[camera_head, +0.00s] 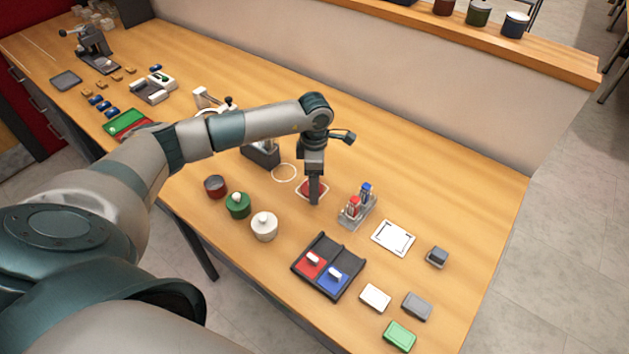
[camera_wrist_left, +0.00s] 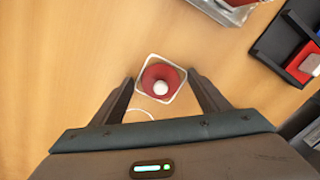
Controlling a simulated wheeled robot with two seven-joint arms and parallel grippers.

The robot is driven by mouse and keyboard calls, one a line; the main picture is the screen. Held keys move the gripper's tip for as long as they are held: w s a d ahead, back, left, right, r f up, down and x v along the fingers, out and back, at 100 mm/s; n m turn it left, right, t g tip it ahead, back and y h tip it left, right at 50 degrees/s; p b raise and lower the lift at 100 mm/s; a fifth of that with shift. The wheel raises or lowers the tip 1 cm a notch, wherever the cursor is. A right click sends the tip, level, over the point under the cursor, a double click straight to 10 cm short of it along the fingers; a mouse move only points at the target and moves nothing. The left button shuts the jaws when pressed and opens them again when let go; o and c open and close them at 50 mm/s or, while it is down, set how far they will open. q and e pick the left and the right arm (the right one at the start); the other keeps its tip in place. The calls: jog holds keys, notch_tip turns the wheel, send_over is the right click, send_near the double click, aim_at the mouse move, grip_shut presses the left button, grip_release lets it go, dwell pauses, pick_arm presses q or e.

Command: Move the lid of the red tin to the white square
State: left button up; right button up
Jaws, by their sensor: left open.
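The red lid (camera_wrist_left: 154,74), round with a white knob, lies inside the outline of the white square (camera_wrist_left: 184,72) in the left wrist view. In the head view the red lid (camera_head: 306,188) and the white square (camera_head: 327,188) are partly hidden behind my left gripper (camera_head: 314,200). The red tin (camera_head: 214,187) stands without a lid at the left, its dark inside showing. My left gripper (camera_wrist_left: 160,78) is open, its fingers apart on either side of the lid and not visibly touching it. I cannot tell the exact height of the fingertips. My right gripper is out of view.
A green tin (camera_head: 238,206) and a white tin (camera_head: 264,227), both lidded, stand near the front edge. A white circle (camera_head: 284,173) lies left of the square. A clear rack (camera_head: 357,208) with red and blue items and a black tray (camera_head: 328,266) are to the right.

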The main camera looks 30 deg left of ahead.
pick_arm(q)
jog(key=shift+r, duration=0.1)
jog(key=shift+r, duration=0.1)
jog(key=shift+w+r, duration=0.1)
jog(key=shift+r, duration=0.25)
notch_tip(320, 180, up, 11)
jog(key=b, duration=0.4)
jog(key=shift+b, duration=0.4)
jog(key=shift+r, duration=0.1)
